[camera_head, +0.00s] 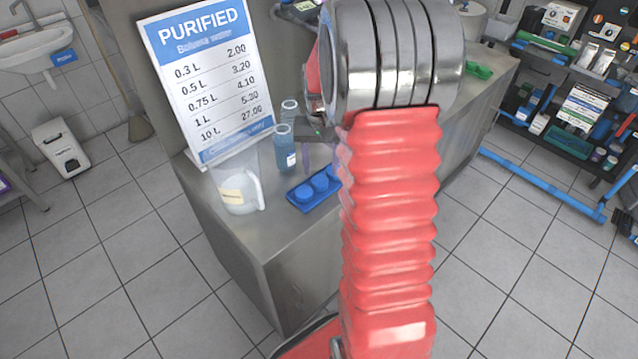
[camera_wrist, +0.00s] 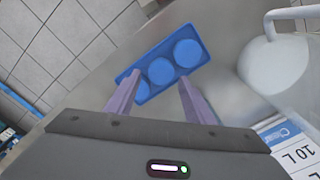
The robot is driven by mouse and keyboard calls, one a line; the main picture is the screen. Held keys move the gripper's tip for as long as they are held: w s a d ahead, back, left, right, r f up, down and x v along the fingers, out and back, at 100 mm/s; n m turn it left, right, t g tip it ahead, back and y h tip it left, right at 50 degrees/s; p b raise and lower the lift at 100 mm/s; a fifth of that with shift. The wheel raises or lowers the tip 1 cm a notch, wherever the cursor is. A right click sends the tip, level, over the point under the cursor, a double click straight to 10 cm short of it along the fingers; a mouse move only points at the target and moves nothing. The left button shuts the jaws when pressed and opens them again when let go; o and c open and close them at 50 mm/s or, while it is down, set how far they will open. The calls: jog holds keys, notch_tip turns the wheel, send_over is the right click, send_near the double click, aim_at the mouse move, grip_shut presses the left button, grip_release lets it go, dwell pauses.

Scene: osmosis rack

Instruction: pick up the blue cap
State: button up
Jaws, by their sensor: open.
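Several round blue caps sit in a small blue tray (camera_wrist: 201,47) on the steel counter. In the wrist view one blue cap (camera_wrist: 187,53) is at the tray's upper right, another blue cap (camera_wrist: 161,71) is in the middle, and a third lies at the lower left by a finger. In the head view, a blue cap (camera_head: 304,193) shows at the tray's left end; my arm hides the tray's right end. My gripper (camera_wrist: 153,91) is open and empty, its two purple fingers apart and pointing toward the tray.
A white jug (camera_head: 238,190) stands left of the tray; it also shows in the wrist view (camera_wrist: 278,62). Blue bottles (camera_head: 285,148) stand behind the tray. A price sign (camera_head: 207,80) leans at the back left. The counter's front corner (camera_head: 265,264) is bare.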

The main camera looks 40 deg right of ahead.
aim_at(320, 180)
jog(key=shift+f, duration=0.1)
jog(key=shift+w+f, duration=0.1)
jog(key=shift+f, duration=2.5)
jog(key=c, duration=0.8)
